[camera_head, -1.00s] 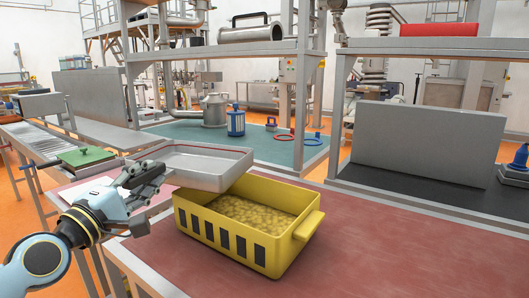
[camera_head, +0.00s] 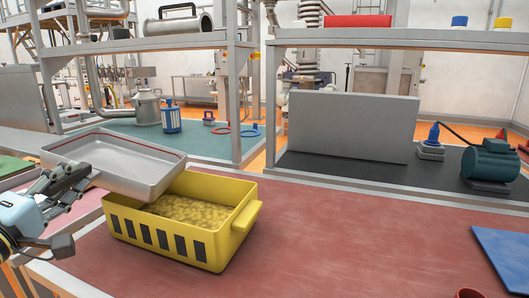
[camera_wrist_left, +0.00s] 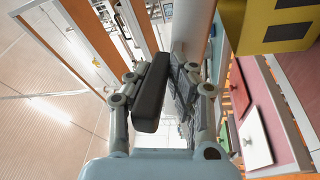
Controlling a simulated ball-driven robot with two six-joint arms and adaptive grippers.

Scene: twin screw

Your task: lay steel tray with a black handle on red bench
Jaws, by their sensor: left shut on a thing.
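The steel tray (camera_head: 120,165) is shallow, with a red line inside its rim. It is at the left of the head view, raised and level-looking, overlapping the yellow crate's left back corner in the picture. My left gripper (camera_head: 72,184) is at its near left side, shut on it. In the left wrist view the black handle (camera_wrist_left: 151,92) sits between the fingers of my left gripper (camera_wrist_left: 160,85). In the head view the fingers hide the handle. The red bench (camera_head: 330,235) fills the front. My right gripper is out of view.
A yellow crate (camera_head: 225,245) with black stripes and yellowish contents stands on the bench's left part. A blue panel (camera_head: 503,252) lies at the right, with a red object (camera_head: 469,293) at the bottom edge. The bench's middle is clear.

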